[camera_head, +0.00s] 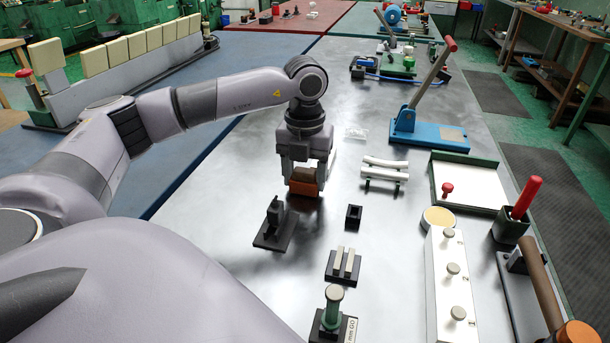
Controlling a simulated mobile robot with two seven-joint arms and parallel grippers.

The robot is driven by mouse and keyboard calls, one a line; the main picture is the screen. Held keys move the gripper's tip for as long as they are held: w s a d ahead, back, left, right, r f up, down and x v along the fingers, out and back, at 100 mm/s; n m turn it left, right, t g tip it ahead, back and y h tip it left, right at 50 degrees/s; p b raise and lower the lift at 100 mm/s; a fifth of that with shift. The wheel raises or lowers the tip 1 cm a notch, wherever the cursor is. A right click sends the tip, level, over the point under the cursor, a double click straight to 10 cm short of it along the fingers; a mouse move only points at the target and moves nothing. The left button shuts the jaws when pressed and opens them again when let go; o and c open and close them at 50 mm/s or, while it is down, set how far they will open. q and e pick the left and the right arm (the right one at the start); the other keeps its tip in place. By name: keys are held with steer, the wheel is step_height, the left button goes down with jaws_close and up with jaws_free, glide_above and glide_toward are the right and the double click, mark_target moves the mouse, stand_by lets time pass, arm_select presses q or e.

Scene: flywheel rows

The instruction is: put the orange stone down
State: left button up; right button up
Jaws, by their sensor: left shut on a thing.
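The orange stone (303,188) is a small block with a brownish upper part and an orange front. My left gripper (305,174) points down and is shut on it, one finger on each side. The stone is low over the grey metal table (225,215); I cannot tell whether it touches the surface. The gripper's fingers hide part of its sides. My right gripper is not in view.
A black stand (275,226) is just in front of the stone, and a small black box (353,216) is to its right. White rails (384,172) and a blue lever press (430,135) stand further right. The table left of the stone is clear.

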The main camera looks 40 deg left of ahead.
mark_target(305, 170)
arm_select(q)
steer(key=shift+f, duration=0.15)
steer(key=o, duration=0.9)
steer(key=shift+o, duration=0.2)
step_height(305, 170, up, 12)
steer(key=shift+p, duration=0.35)
